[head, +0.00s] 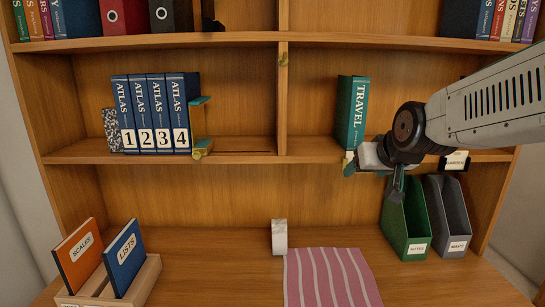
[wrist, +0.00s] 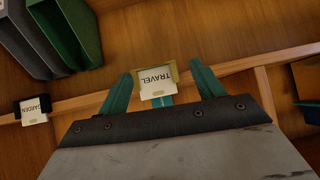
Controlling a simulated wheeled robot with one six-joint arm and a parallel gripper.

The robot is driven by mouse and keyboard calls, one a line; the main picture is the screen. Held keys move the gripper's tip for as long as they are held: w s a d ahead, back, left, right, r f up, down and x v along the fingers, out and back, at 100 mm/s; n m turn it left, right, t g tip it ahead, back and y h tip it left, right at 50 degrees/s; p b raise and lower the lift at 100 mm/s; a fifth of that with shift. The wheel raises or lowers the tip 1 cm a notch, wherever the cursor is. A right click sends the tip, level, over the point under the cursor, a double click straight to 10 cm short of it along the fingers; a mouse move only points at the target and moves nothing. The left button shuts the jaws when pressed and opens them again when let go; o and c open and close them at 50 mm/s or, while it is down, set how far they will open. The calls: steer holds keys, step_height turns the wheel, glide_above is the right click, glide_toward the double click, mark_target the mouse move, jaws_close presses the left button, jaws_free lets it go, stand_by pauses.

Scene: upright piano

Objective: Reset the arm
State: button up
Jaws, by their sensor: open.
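My gripper (head: 360,160) is at the middle shelf's front edge, right at the foot of the teal TRAVEL book (head: 352,112), which stands upright. In the wrist view my gripper (wrist: 161,72) has its two teal fingers spread apart. Between them, in the picture, is a white TRAVEL label card (wrist: 157,80) in a brass holder at the shelf edge, with a teal strip below it. I see no object clamped by the fingers. I cannot tell how far the fingertips are from the holder.
Blue ATLAS volumes (head: 155,110) stand at left on the middle shelf. Below are a green file holder (head: 405,225), a grey file holder (head: 448,215), a striped cloth (head: 328,278), a white block (head: 279,237) and a wooden book tray (head: 147,280). A GARDEN label (wrist: 33,112) is nearby.

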steer(key=s+d+f+g, duration=0.1)
steer(key=s+f+g, duration=0.1)
steer(key=s, duration=0.8)
steer(key=s+d+f+g, duration=0.1)
steer(key=s+f+g, duration=0.2)
steer(key=s, duration=0.7)
steer(key=s+d+f+g+h, duration=0.1)
steer(key=s+d+f+g, duration=0.1)
steer(key=s, duration=0.9)
steer(key=shift+f+m+g, duration=0.2)
steer(key=shift+m+g, duration=0.1)
steer(key=shift+g, duration=0.5)
steer(key=shift+s+d, duration=0.1)
